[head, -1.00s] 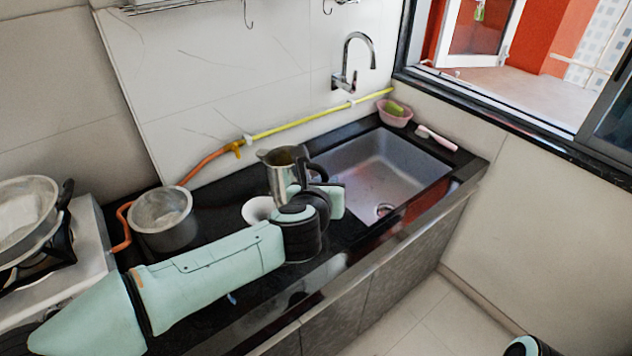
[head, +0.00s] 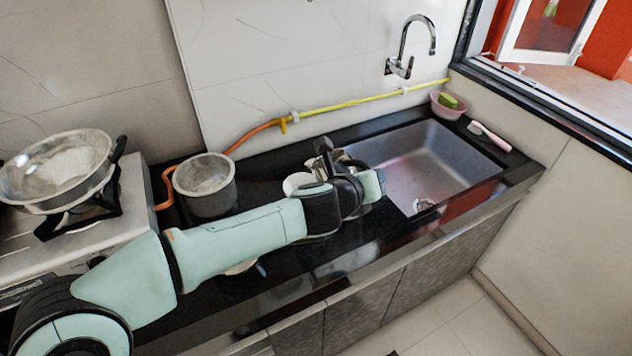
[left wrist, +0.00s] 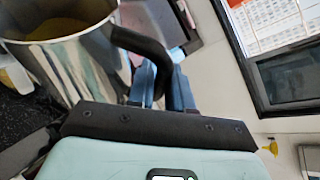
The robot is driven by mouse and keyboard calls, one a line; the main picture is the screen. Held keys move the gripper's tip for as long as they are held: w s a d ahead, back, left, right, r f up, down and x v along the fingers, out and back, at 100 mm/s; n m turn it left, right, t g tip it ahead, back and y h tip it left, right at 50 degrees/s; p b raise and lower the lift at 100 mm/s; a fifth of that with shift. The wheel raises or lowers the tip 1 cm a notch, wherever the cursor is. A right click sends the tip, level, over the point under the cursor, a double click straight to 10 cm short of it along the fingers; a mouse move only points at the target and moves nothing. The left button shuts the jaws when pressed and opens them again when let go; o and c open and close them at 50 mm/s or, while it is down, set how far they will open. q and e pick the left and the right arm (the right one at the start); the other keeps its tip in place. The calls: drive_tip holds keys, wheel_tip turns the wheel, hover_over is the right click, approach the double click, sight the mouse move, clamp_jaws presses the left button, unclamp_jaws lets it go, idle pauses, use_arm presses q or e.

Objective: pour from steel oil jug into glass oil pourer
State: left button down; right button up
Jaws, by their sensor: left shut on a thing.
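The steel oil jug (left wrist: 75,45) fills the upper left of the left wrist view, with yellowish contents inside its mouth and a dark handle (left wrist: 140,45). My left gripper (left wrist: 163,85) is shut on that handle. In the head view, the jug (head: 323,160) shows only in part behind my left wrist, over the black counter, so its tilt is hard to judge. I cannot make out the glass oil pourer for sure. My right gripper is not in view.
A white bowl-like thing (head: 296,184) is partly hidden beside my wrist. A steel pot (head: 205,185) stands to the left, near a stove with a pan (head: 55,170). The sink (head: 430,165) is to the right. A partly hidden pale thing (head: 243,268) lies below my forearm.

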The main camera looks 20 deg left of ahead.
use_arm(q)
drive_tip(key=shift+r, duration=0.1)
drive_tip(key=shift+a+n+h+p, duration=0.2)
drive_tip(key=shift+n+h+p, duration=0.15)
drive_tip(key=shift+n, duration=0.25)
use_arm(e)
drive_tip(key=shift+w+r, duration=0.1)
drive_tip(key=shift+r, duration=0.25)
use_arm(q)
drive_tip(key=shift+w+a+r+n+h+p, duration=0.1)
drive_tip(key=shift+a+r+n+h+p, duration=0.1)
drive_tip(key=shift+a+n+h+p, duration=0.4)
drive_tip(key=shift+w+a+r+n+h+p, duration=0.1)
drive_tip(key=shift+r+n+h+p, duration=0.15)
drive_tip(key=shift+p, duration=0.65)
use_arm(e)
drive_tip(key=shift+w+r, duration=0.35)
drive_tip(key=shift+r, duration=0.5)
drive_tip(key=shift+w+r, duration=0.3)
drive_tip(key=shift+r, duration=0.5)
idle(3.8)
